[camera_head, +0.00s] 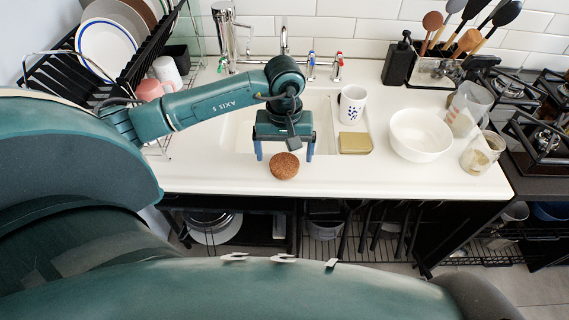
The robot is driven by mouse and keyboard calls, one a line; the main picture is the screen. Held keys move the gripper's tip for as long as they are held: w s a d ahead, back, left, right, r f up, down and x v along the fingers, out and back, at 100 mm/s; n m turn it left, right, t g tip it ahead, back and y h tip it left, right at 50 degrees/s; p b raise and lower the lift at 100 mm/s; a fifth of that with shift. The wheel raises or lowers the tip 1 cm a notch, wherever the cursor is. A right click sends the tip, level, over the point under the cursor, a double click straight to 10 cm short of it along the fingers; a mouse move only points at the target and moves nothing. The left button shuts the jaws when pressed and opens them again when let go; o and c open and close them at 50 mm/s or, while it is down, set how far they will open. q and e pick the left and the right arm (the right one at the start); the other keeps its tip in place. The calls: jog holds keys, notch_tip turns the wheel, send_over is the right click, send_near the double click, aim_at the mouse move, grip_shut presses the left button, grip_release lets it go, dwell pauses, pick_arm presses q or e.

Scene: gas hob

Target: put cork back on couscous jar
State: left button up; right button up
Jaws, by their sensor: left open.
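The round brown cork (284,166) lies on the white counter near its front edge, in front of the sink. My left gripper (284,157) is open, with its two blue fingers pointing down on either side of the cork. A visible gap separates each finger from the cork, and I cannot tell how high the fingertips are above the counter. A glass jar with pale contents (482,154), apparently the couscous jar, stands without a lid at the right end of the counter. My right gripper is not in view.
A white bowl (420,135) and a clear jug (467,108) stand close to the jar. A white mug (352,104) and a yellowish sponge or block (355,143) are right of my gripper. A dish rack (70,75) stands left, the hob (540,140) right.

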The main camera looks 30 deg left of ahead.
pick_arm(q)
jog(key=shift+f, duration=1.5)
jog(key=c, duration=1.1)
